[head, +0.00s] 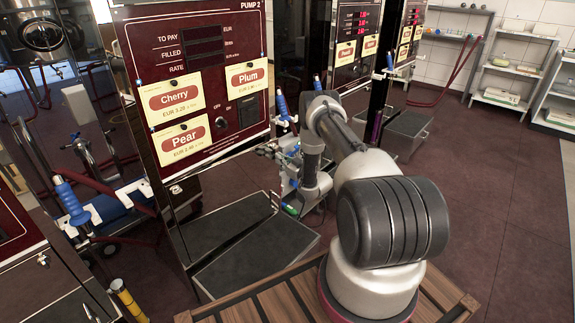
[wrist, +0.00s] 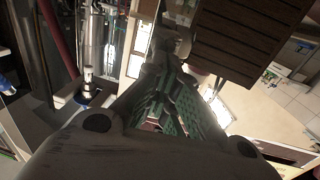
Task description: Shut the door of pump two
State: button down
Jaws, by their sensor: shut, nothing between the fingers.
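Pump two (head: 215,25) is the maroon unit labelled "PUMP 2", left of centre in the head view. Its front carries price cards for Cherry, Plum and Pear. A dark, narrow upright panel (head: 178,228) stands below the front's left edge; I cannot tell whether it is the door or how far open the door is. Contact with the pump cannot be told.
Grey plinths (head: 255,262) lie on the floor before the pump. Blue-handled nozzles (head: 72,203) and hoses hang at the left. Another pump (head: 358,20) stands behind to the right. Shelves (head: 505,80) line the back wall. The floor at right is clear.

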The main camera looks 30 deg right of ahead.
jog(key=shift+w+a, duration=0.15)
jog(key=shift+w, duration=0.25)
